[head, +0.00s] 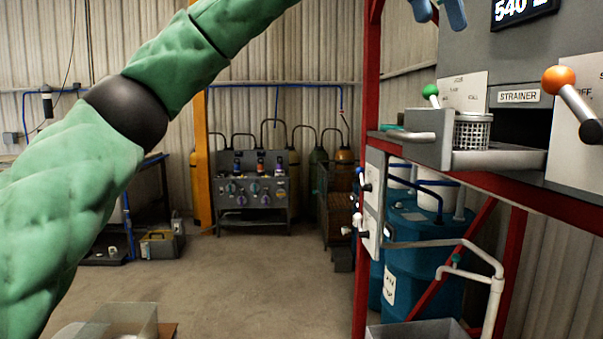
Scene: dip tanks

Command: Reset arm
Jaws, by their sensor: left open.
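My left arm comes in from the left in a green padded sleeve and runs up out of the top of the picture. The two blue-grey fingertips of my left gripper (438,10) hang in at the top edge, apart, with nothing seen between them. The rest of that gripper is cut off. They are above the pulled-out drawer (432,142) of the machine, which holds a perforated metal strainer basket (473,131). My right gripper is out of view.
The machine on a red frame (372,70) carries a green-knobbed lever (430,92), an orange-knobbed lever (558,80) and a STRAINER label (519,97). Blue drums (415,260) stand below. A control bench (252,190) stands at the back. The middle floor is clear.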

